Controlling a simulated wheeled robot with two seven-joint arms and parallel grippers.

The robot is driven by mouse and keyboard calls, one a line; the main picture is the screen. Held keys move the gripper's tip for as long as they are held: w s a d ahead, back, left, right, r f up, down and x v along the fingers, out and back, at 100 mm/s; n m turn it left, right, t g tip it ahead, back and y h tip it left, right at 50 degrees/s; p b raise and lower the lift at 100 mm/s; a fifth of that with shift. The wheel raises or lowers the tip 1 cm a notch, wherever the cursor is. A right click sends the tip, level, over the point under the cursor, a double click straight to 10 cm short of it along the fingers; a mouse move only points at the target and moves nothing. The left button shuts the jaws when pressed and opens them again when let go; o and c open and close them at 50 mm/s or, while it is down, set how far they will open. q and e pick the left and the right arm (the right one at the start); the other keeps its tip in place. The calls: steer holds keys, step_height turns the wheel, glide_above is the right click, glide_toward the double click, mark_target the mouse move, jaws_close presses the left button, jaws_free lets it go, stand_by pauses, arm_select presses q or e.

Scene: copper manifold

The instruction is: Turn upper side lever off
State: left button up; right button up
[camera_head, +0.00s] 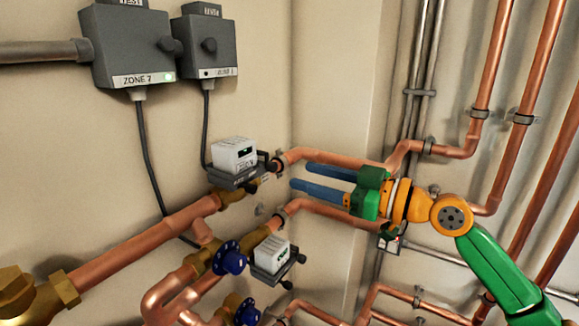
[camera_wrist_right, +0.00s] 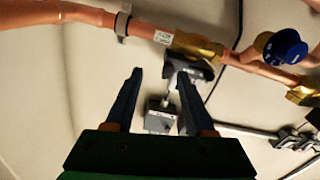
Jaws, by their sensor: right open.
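The upper valve unit has a white box (camera_head: 236,154) on a dark grey base, on the upper copper pipe. A small black knob or lever end (camera_head: 272,165) sits at its right side. In the right wrist view a brass valve body (camera_wrist_right: 197,46) shows with a dark grey part (camera_wrist_right: 192,69) below it, just beyond the fingers; I cannot tell whether this is the lever. My right gripper (camera_head: 300,176) has its blue fingers apart and empty, pointing left, a little right of the upper unit. The fingers also show in the right wrist view (camera_wrist_right: 160,75). My left gripper is out of view.
A lower valve unit (camera_head: 272,256) and a blue knob (camera_head: 230,259) lie below. Two grey control boxes hang on the wall, one being the Zone 2 box (camera_head: 128,48). Copper pipes (camera_head: 330,158) run close above and below my right gripper.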

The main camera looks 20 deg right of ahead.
mark_target(276, 168)
steer(key=w+a+p, duration=0.1)
steer(key=a+p, duration=0.1)
steer(key=a, duration=0.1)
steer(key=w+a+r+p, duration=0.1)
steer(key=shift+w+a, duration=0.3)
steer(key=shift+a, duration=0.05)
steer(key=shift+w+d+f, duration=0.15)
steer(key=shift+w+d, duration=0.05)
steer(key=shift+w, duration=0.05)
steer(key=shift+s, duration=0.15)
jaws_close()
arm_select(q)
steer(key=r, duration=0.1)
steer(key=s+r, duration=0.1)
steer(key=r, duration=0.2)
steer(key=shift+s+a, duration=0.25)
